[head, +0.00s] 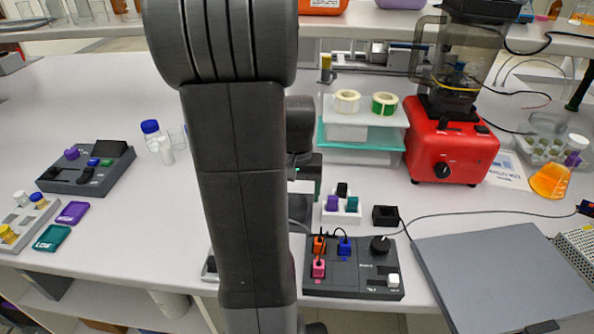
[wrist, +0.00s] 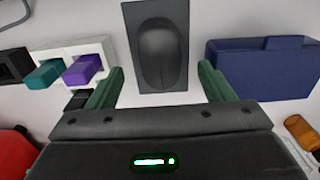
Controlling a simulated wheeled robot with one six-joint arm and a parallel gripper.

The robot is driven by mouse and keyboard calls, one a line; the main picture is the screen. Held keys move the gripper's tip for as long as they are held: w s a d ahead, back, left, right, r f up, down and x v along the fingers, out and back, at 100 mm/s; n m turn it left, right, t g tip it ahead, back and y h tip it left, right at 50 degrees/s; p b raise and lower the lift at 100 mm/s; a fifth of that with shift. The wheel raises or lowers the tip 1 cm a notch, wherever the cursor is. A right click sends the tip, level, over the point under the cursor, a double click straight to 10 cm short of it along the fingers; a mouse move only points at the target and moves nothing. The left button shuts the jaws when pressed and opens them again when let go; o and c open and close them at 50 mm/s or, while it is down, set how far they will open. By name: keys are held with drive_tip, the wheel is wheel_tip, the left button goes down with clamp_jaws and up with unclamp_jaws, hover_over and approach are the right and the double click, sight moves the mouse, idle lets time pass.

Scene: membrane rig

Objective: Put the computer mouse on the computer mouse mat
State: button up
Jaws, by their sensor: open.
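In the wrist view, the dark grey computer mouse (wrist: 160,50) lies over the dark rectangular mat (wrist: 131,14), within its outline and close to its centre line. It looks to be resting on the mat. My gripper (wrist: 160,86) is open, its two green fingers wide apart at the near end of the mat, one to each side. Nothing is between the fingertips except the near end of the mat in the view. In the head view my arm hides the mouse and the mat.
A white holder (wrist: 105,46) with teal and purple pieces stands left of the mat, and a dark blue box (wrist: 262,68) stands right. In the head view, a control box (head: 352,268), a red blender (head: 450,150) and a grey panel (head: 500,270) are on the right.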

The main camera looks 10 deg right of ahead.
wheel_tip(320, 180, up, 9)
drive_tip(key=shift+f, duration=0.15)
idle(1.7)
